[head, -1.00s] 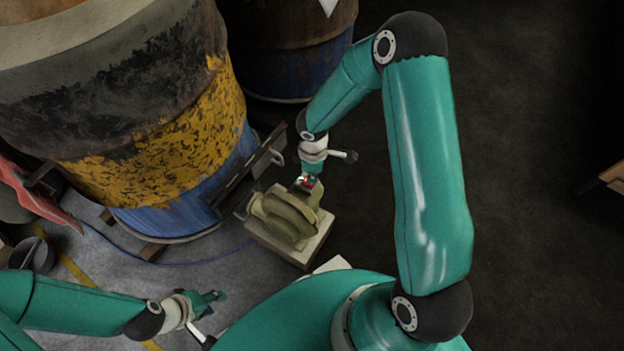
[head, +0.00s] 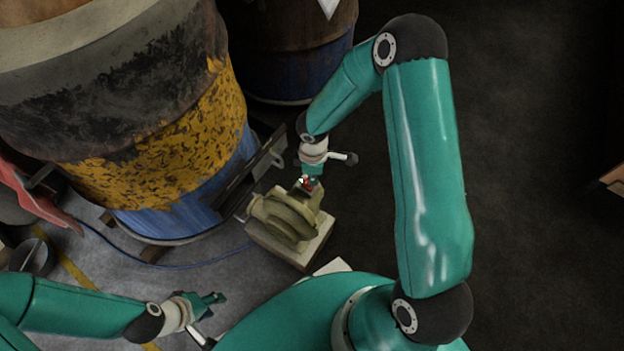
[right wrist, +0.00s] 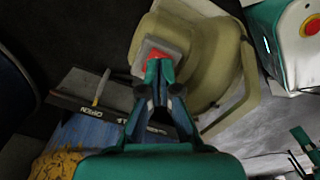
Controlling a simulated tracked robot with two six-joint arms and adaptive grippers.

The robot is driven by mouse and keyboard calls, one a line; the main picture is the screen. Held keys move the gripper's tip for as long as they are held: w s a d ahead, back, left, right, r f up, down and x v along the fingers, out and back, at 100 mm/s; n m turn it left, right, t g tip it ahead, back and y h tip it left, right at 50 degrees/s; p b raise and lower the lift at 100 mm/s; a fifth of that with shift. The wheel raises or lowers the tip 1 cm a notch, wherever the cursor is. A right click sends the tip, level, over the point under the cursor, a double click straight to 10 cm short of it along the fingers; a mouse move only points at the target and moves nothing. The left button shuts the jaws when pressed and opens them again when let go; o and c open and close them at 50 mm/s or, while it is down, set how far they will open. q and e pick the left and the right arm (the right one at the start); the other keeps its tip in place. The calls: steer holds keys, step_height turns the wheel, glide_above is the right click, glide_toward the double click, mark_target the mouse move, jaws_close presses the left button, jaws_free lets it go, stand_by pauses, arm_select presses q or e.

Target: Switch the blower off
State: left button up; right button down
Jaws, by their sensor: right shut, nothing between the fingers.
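The olive-beige blower (head: 288,222) stands on a pale block beside the large barrel. A small switch box with a red part (head: 309,184) sits on its top; the red part also shows in the right wrist view (right wrist: 157,53). My right gripper (head: 311,174) points down at the switch box. Its closed fingertips (right wrist: 159,66) are empty and right at the red part, partly covering it; I cannot tell if they touch. My left gripper (head: 213,299) is at the lower left, away from the blower, too small to tell its opening.
The large barrel oven (head: 150,130), yellow and blue at its lower part, stands left of the blower. A dark hinged plate with lettering (right wrist: 90,90) is close to my right gripper. A second barrel (head: 295,50) stands behind.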

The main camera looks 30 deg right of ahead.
steer(key=shift+f+b, duration=1.15)
stand_by(0.7)
steer(key=shift+r+p, duration=2.8)
steer(key=shift+r, duration=0.75)
steer(key=shift+s, duration=0.1)
